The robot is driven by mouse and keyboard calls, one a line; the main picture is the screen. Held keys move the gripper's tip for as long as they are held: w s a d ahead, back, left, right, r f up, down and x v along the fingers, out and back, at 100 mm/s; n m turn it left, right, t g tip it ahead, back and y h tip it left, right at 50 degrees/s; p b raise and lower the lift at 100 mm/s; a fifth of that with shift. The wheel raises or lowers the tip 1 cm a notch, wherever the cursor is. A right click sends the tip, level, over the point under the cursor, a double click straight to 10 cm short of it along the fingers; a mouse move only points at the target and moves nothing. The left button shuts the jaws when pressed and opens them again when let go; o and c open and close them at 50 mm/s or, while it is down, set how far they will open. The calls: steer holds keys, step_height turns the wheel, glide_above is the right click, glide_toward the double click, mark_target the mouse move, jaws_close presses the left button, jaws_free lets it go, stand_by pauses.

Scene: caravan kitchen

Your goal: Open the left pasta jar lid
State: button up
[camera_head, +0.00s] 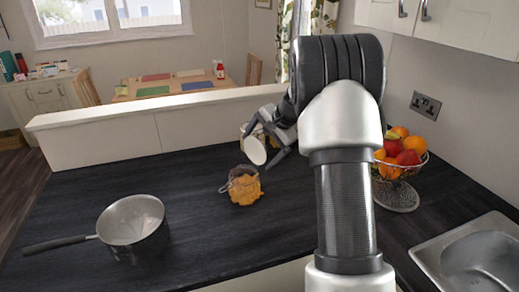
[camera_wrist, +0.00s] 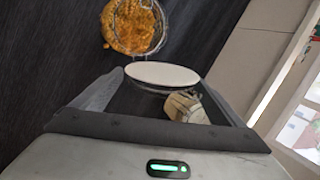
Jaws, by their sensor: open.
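A glass jar of orange pasta (camera_head: 243,190) stands on the dark worktop, with a wire clasp near its top. It also shows at the top of the wrist view (camera_wrist: 135,22); I cannot tell how its lid stands. A round white lid (camera_head: 254,150) is tilted, its flat face towards the head camera. In the wrist view the white lid (camera_wrist: 162,74) lies across the gap between my fingers, with pale pasta (camera_wrist: 185,107) showing below it. My gripper (camera_head: 260,151) is open around the lid's area; contact is unclear. The second jar's body is mostly hidden by my gripper.
A metal saucepan (camera_head: 132,222) stands at the left, its handle pointing left. A fruit bowl (camera_head: 398,170) and a sink (camera_head: 475,255) are at the right. A low white ledge (camera_head: 155,118) runs behind the worktop. The worktop between saucepan and orange pasta is clear.

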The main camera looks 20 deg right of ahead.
steer(key=v, duration=1.7)
steer(key=shift+p, duration=0.3)
steer(key=shift+c, duration=0.8)
steer(key=a+n+h+b, duration=0.1)
steer(key=a+n, duration=0.1)
steer(key=s+a+f+n+h+b, duration=0.1)
steer(key=a+n, duration=0.2)
steer(key=s+a+f+n+g+h+b, duration=0.1)
steer(key=a+n+b, duration=0.1)
steer(key=a+n, duration=0.1)
steer(key=shift+a, duration=0.25)
steer(key=c, duration=1.4)
steer(key=a+r+n+h, duration=0.1)
steer(key=a+n, duration=0.1)
steer(key=a+r+n+t+h+b, duration=0.1)
steer(key=a+n, duration=0.1)
steer(key=n, duration=0.1)
steer(key=a+r+n+t+h+b, duration=0.1)
steer(key=a+n, duration=0.1)
steer(key=n, duration=0.1)
steer(key=shift+s+r, duration=0.2)
steer(key=shift+s, duration=0.05)
jaws_close()
glide_toward(252, 137)
steer(key=shift+n, duration=0.4)
steer(key=shift+b+x, duration=0.35)
steer(key=shift+x, duration=2.2)
